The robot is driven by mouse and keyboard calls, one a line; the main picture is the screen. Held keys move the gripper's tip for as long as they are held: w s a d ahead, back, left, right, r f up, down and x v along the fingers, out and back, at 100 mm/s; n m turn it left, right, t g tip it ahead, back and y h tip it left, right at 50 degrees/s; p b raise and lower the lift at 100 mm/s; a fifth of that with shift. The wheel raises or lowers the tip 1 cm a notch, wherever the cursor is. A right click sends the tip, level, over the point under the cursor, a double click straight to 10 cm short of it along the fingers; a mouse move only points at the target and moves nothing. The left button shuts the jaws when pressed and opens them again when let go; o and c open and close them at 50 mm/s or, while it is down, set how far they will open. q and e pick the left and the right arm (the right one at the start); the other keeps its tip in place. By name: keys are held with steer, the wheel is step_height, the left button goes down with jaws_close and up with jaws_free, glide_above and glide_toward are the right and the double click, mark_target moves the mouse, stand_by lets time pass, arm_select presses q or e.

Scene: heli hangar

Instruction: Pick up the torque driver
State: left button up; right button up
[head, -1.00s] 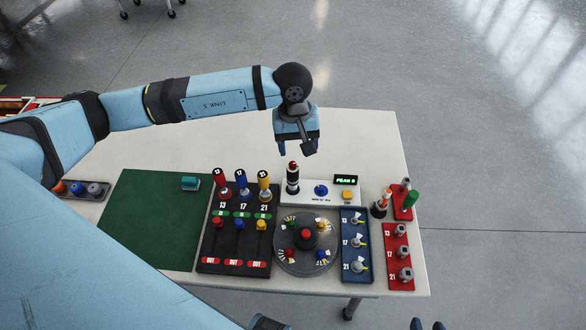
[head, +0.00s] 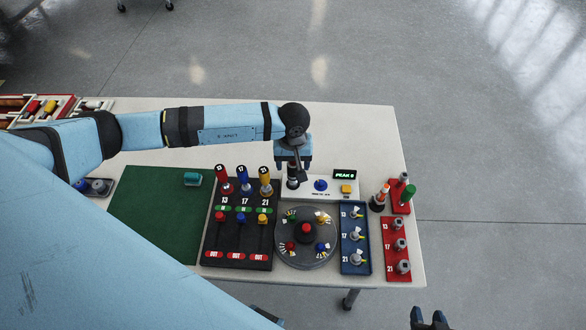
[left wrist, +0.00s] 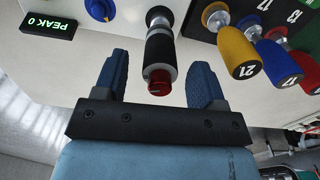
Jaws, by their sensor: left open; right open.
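The torque driver, a black and grey upright tool with a red cap, stands at the left end of the white tester (head: 318,193). It shows in the head view (head: 292,183), partly hidden by my left gripper (head: 293,167). In the left wrist view the driver (left wrist: 161,48) lies between the two blue fingers of my left gripper (left wrist: 158,63), with a visible gap on both sides. The red cap is inside the jaws, near the palm. My left gripper is open and empty. My right gripper (head: 429,318) is open and empty at the bottom edge, off the table.
A black rack (head: 238,258) with red, blue and yellow numbered handles stands close left of the driver. A round grey turntable (head: 287,257), a blue tray (head: 345,266) and red trays (head: 390,265) lie nearer and right. The green mat (head: 150,225) is mostly bare.

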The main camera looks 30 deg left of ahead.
arm_select(q)
steer(key=shift+f, duration=1.2)
steer(key=c, duration=1)
arm_select(e)
steer(key=shift+d+r, duration=0.1)
steer(key=shift+r, duration=0.15)
arm_select(q)
steer(key=shift+r, duration=0.15)
